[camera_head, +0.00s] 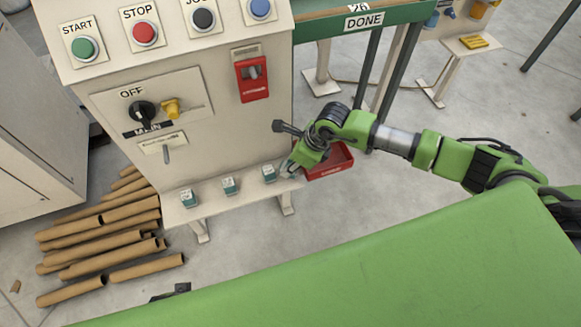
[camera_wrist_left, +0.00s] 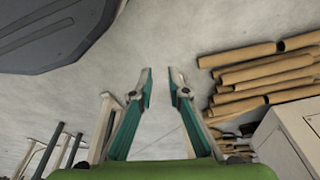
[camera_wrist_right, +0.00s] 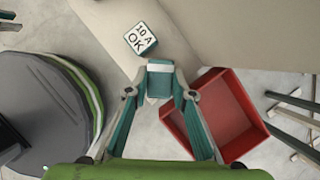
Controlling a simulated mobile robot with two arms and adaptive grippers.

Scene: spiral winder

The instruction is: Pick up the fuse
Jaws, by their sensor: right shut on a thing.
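In the right wrist view my right gripper (camera_wrist_right: 158,92) is shut on a teal fuse (camera_wrist_right: 160,78) with a pale top. In the head view this gripper (camera_head: 290,169) is at the right end of the machine's shelf; the held fuse is mostly hidden there, and I cannot tell whether it touches the shelf. Three more teal fuses with white labels stand in a row on the shelf, left (camera_head: 188,198), middle (camera_head: 229,185) and right (camera_head: 269,174). The right one reads "10 A OK" in the right wrist view (camera_wrist_right: 140,39). My left gripper (camera_wrist_left: 162,78) is open and empty above the floor.
A red bin (camera_wrist_right: 228,112) is beside the shelf end; it is partly behind my right gripper in the head view (camera_head: 338,163). The control panel (camera_head: 205,110) rises behind the shelf. Cardboard tubes (camera_head: 105,240) lie on the floor at left. A green table (camera_head: 560,10) marked DONE is behind.

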